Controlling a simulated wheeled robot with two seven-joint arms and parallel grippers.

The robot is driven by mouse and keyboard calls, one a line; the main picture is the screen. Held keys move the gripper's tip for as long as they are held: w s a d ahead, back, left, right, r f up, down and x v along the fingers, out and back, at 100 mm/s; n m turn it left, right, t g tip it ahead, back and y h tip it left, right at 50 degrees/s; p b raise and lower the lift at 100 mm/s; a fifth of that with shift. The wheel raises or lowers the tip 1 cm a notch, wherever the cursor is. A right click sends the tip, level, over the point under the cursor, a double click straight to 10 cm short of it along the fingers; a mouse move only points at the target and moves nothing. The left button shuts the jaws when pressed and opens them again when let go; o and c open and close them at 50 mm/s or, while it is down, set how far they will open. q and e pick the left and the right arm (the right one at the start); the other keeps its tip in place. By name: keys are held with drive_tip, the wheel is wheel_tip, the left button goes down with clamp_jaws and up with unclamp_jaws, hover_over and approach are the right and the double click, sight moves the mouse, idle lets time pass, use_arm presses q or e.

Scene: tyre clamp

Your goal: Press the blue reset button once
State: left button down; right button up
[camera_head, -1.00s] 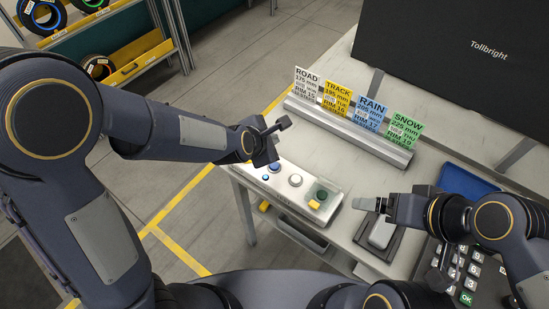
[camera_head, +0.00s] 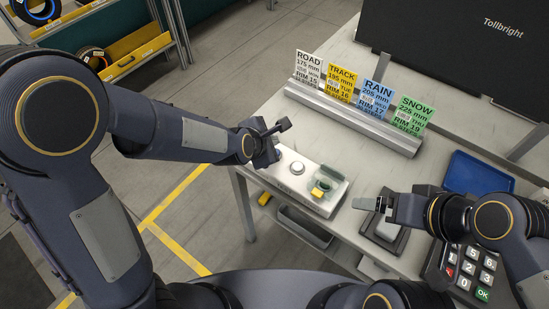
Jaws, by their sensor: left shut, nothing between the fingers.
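The pale button box (camera_head: 312,205) stands on the near left edge of the table. Its larger blue button (camera_head: 279,154) is mostly hidden behind my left gripper. A smaller blue button beside it is hidden now. I cannot tell which blue one is the reset button. My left gripper (camera_head: 277,140) is shut and empty, over the blue end of the box in the picture; contact cannot be judged. My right gripper (camera_head: 366,203) hovers right of the box, and its fingers look like one slab from this side.
A white round button (camera_head: 297,168) and a green button (camera_head: 322,187) with a clear cover share the box. Upright tyre cards (camera_head: 341,83) stand in a metal rail behind. A keypad (camera_head: 468,270) and a blue tray (camera_head: 477,173) are at right.

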use_arm(q)
drive_tip(key=shift+f+b, duration=0.5)
drive_tip(key=shift+f, duration=0.55)
use_arm(e)
drive_tip(key=shift+f, duration=1)
use_arm(q)
drive_tip(key=shift+f, duration=0.1)
use_arm(e)
drive_tip(key=shift+f, duration=0.1)
use_arm(q)
drive_tip(key=shift+f+b, duration=0.3)
drive_tip(key=shift+b, duration=0.15)
use_arm(e)
drive_tip(key=shift+f, duration=0.35)
use_arm(q)
drive_tip(key=shift+f+b, duration=0.4)
drive_tip(key=shift+b, duration=0.05)
use_arm(e)
drive_tip(key=shift+f, duration=0.45)
use_arm(q)
drive_tip(key=shift+r, duration=0.1)
use_arm(e)
drive_tip(key=shift+r, duration=0.15)
use_arm(q)
drive_tip(key=shift+r+p, duration=0.75)
drive_tip(key=shift+p, duration=0.05)
use_arm(e)
drive_tip(key=shift+r, duration=0.65)
